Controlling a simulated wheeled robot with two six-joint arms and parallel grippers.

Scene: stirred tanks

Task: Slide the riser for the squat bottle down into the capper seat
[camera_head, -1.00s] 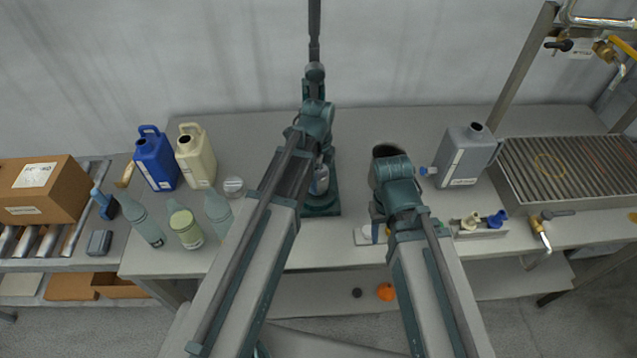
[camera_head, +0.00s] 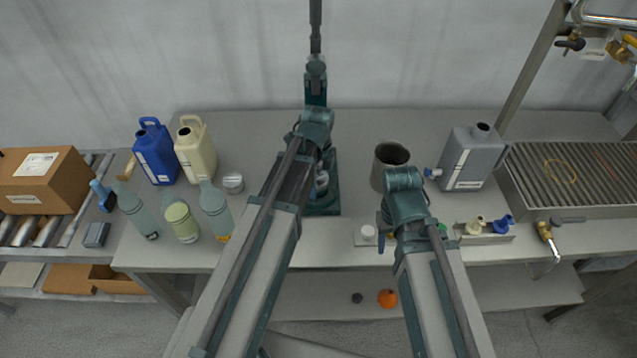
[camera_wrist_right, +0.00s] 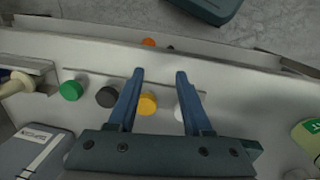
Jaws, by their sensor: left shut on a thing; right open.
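The teal capper (camera_head: 328,203) stands mid-table, its column rising behind my left arm. Its seat is largely covered by that arm. My left gripper (camera_head: 320,180) is at the capper, mostly hidden behind my own forearm. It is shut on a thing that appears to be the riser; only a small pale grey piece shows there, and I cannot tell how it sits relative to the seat. A shorter bottle with a green band (camera_head: 182,222) stands on the left between two taller ones. My right gripper (camera_wrist_right: 160,75) is open and empty above the row of caps.
Green (camera_wrist_right: 71,90), black (camera_wrist_right: 106,97), yellow (camera_wrist_right: 147,103) and white caps lie along the table's front. A dark pot (camera_head: 389,160) and a grey canister (camera_head: 470,158) stand right of the capper. Blue (camera_head: 155,155) and cream (camera_head: 196,153) jugs stand left.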

